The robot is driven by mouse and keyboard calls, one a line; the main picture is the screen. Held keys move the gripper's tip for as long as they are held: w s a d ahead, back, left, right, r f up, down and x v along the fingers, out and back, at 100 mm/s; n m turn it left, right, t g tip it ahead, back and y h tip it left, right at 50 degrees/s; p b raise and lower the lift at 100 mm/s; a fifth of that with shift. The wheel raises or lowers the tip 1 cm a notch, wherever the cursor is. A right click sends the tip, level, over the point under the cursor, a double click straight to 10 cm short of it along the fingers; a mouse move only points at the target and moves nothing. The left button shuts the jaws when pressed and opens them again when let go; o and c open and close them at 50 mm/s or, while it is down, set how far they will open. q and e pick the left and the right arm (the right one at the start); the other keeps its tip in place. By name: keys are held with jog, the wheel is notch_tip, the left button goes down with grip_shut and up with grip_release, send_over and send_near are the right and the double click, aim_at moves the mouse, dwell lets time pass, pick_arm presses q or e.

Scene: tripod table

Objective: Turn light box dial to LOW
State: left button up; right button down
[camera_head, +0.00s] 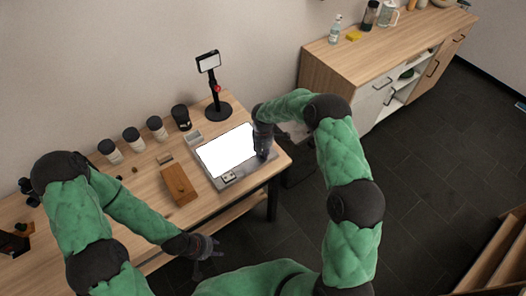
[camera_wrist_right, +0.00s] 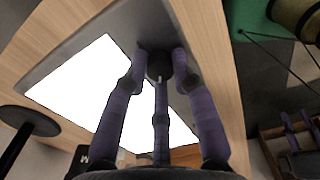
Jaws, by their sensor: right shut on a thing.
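The light box (camera_head: 252,168) lies flat near the right end of the wooden table, its grey frame around a bright white lit panel (camera_head: 226,150). My right gripper (camera_head: 262,154) reaches down onto the right end of its frame. In the right wrist view, the three fingers of my right gripper (camera_wrist_right: 160,58) close around a dark round dial (camera_wrist_right: 159,69) on the grey frame (camera_wrist_right: 120,28). The dial's marking and setting cannot be read, as the fingers cover much of it. My left gripper (camera_head: 208,246) is off the table's front edge, empty, with its fingers spread.
A wooden case (camera_head: 179,185) lies left of the light box. A phone stand (camera_head: 217,110) and several jars (camera_head: 133,139) stand along the back. A small item (camera_head: 229,177) sits on the light box's front edge. A sideboard (camera_head: 370,62) stands at the back right.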

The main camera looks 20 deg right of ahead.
aim_at(262, 154)
jog(key=shift+w+a+r+n, duration=0.1)
jog(key=shift+n, duration=0.9)
jog(key=c, duration=1)
grip_release()
notch_tip(262, 154, up, 12)
jog(key=shift+f, duration=0.1)
jog(key=shift+s+f, duration=0.1)
jog(key=shift+s, duration=0.1)
